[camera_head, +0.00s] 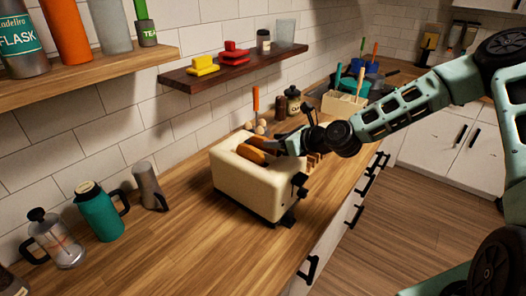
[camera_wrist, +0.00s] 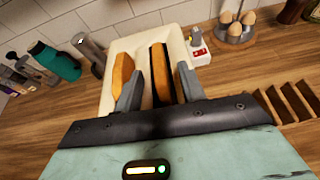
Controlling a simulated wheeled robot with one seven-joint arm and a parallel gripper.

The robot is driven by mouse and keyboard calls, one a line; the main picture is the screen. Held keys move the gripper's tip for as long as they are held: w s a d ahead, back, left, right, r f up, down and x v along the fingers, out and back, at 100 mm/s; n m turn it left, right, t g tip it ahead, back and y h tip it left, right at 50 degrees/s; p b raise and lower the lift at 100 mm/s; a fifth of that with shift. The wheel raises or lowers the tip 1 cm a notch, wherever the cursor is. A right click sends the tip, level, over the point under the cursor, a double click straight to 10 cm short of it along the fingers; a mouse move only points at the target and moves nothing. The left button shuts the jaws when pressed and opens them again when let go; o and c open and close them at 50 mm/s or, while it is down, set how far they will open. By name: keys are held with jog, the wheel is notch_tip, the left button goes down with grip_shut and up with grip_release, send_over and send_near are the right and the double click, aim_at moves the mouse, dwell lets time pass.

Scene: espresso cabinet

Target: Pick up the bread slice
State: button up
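A cream toaster (camera_head: 245,190) stands on the wooden counter. Brown bread slices (camera_head: 251,153) stick up from its top. In the wrist view, one bread slice (camera_wrist: 160,73) stands upright between my two fingers, and another slice (camera_wrist: 121,70) is at the left finger. A brown strip shows beside the right finger; I cannot tell what it is. My gripper (camera_head: 283,147) is over the toaster's top from the right. It also shows in the wrist view (camera_wrist: 159,88), with fingers apart and gaps beside the middle slice. The slices' lower parts are hidden.
A teal jug (camera_head: 101,212), a French press (camera_head: 55,238) and a grey pitcher (camera_head: 150,186) stand left of the toaster. An egg holder (camera_wrist: 238,33) stands behind it. A shelf (camera_head: 232,70) hangs above. The counter front of the jug is clear.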

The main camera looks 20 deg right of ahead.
aim_at(265, 138)
jog(key=p+x, duration=0.2)
jog(key=x, duration=0.1)
jog(key=shift+w+a+r, duration=0.2)
jog(key=shift+a+r, duration=0.05)
jog(key=shift+a, duration=0.1)
jog(key=shift+w+a+f, duration=0.15)
jog(key=shift+w+f, duration=0.2)
jog(key=shift+w, duration=0.05)
grip_shut()
